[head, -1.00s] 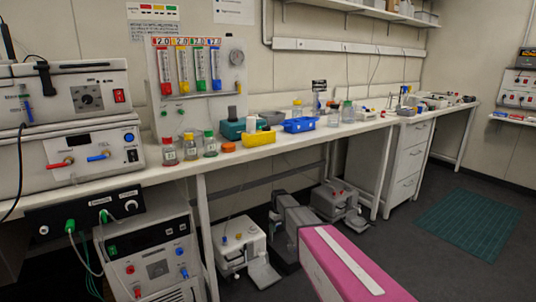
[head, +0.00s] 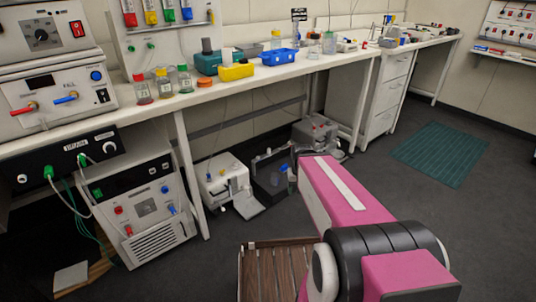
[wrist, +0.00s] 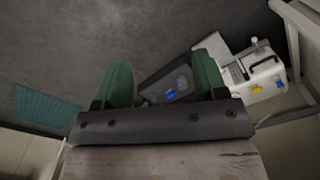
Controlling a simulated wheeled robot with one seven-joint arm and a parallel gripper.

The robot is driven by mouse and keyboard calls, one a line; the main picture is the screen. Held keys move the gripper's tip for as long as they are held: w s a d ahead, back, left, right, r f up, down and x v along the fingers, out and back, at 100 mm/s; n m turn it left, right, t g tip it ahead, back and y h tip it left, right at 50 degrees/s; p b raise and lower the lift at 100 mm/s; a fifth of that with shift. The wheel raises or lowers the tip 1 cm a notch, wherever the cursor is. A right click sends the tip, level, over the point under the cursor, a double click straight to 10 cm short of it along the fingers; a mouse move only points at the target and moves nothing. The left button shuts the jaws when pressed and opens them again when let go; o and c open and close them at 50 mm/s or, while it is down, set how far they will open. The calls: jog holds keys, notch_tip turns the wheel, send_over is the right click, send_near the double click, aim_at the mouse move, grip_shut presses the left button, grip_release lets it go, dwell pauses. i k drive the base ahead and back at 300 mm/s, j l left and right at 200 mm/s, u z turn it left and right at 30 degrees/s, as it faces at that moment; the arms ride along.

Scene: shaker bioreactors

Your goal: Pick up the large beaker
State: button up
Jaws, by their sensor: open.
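A clear, faintly greenish vessel (head: 329,43) stands upright on the bench toward the back, right of the blue tray. It looks like a beaker, but it is too small to be sure it is the large one. My gripper (wrist: 163,82) shows in the wrist view with its two green fingers wide apart and nothing held between them. It points toward the floor area and is well away from the bench-top vessel. The head view shows my pink arm but not the gripper's fingers.
The long white bench (head: 225,85) holds capped bottles (head: 163,84), a yellow rack (head: 236,72) and a blue tray (head: 279,57). Under it stand a white device (head: 228,185) and a dark-grey device (head: 270,172). A wooden slatted object (head: 278,268) is low in front.

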aim_at(274, 176)
jog(key=i+l, duration=0.2)
jog(key=l, duration=0.15)
jog(key=i+l, duration=0.15)
jog(key=l, duration=0.25)
jog(key=i+l, duration=0.2)
jog(key=l, duration=0.15)
jog(key=i+l, duration=0.15)
jog(key=l, duration=0.2)
jog(key=i+l, duration=0.2)
jog(key=l, duration=0.2)
jog(key=i+l+u, duration=0.1)
jog(key=l, duration=0.25)
jog(key=i, duration=0.1)
